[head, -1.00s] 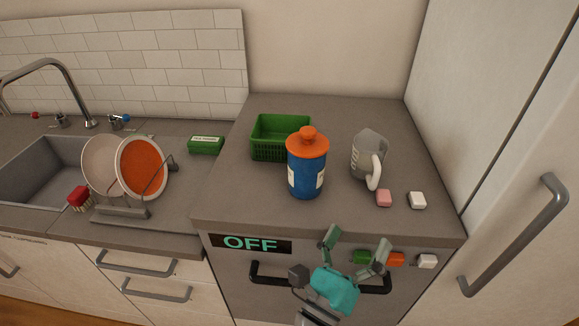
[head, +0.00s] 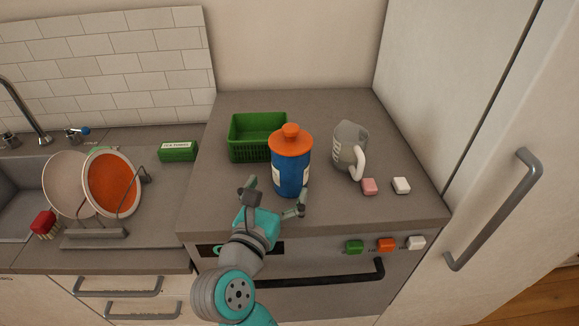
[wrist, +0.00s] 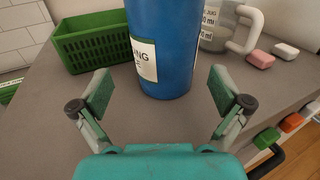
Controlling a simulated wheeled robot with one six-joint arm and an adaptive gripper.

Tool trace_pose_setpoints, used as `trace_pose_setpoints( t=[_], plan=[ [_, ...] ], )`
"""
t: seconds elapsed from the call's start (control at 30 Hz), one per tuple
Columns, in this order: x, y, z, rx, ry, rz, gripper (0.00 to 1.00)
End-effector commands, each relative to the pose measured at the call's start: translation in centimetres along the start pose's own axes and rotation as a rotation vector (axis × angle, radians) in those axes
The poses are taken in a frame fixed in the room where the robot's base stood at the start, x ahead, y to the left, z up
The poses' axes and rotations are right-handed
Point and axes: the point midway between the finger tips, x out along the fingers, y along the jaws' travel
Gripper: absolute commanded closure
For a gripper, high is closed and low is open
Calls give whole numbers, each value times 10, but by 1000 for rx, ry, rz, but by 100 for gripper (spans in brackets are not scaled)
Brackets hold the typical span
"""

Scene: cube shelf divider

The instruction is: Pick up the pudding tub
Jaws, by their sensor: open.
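The pudding tub (head: 291,172) is a tall blue cylinder with an orange knobbed lid. It stands upright on the grey counter top near its front edge. In the wrist view the tub (wrist: 165,45) rises straight ahead, its lid out of frame and part of its label reading "ING". My gripper (head: 276,193) is open in front of the tub, with its fingers spread wide. In the wrist view the fingers (wrist: 160,88) are to the left and right of the tub's lower part, nearer to the camera. I see no contact with it.
A green basket (head: 238,153) stands behind and left of the tub. A grey jug (head: 346,147) with a white handle stands to the right, near a pink block (head: 369,187) and a white block (head: 401,186). A dish rack (head: 95,237) holds plates further left.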

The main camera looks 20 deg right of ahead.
Motion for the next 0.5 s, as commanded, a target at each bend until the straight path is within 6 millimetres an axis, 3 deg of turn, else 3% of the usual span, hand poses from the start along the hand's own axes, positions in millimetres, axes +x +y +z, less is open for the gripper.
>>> trace_pose_setpoints(
  t=[0.27, 0.5],
  plan=[
    [19, -3, 2, 0, -1, -3, 0],
    [51, -6, 5, 0, -2, -2, 0]
  ],
)
